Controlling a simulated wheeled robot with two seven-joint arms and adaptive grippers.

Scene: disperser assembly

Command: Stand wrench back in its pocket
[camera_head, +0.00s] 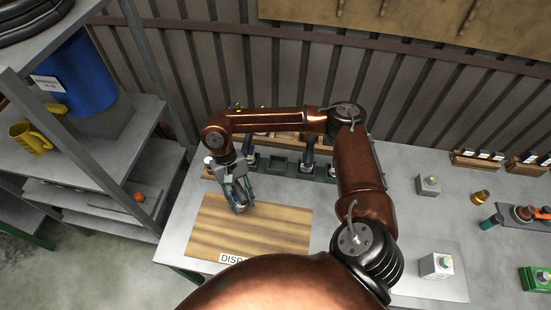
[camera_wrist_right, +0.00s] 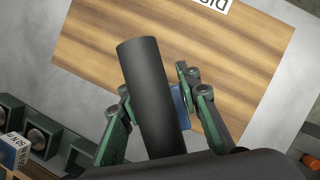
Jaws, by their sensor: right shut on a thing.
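My right gripper (camera_head: 238,204) hangs over the back left of the wooden board, pointing down. It is shut on a thick dark cylinder, which I take to be the wrench (camera_wrist_right: 152,95); it runs between the green fingers in the right wrist view. In the head view the gripper mostly hides it. A dark green rack with pockets (camera_head: 278,166) stands along the back of the table behind the gripper. Part of that rack shows at the lower left of the wrist view (camera_wrist_right: 62,158). I cannot tell which pocket is the wrench's. My left gripper is not in view.
A dark tool (camera_head: 309,152) stands at the rack. A shelf (camera_head: 75,140) is left.

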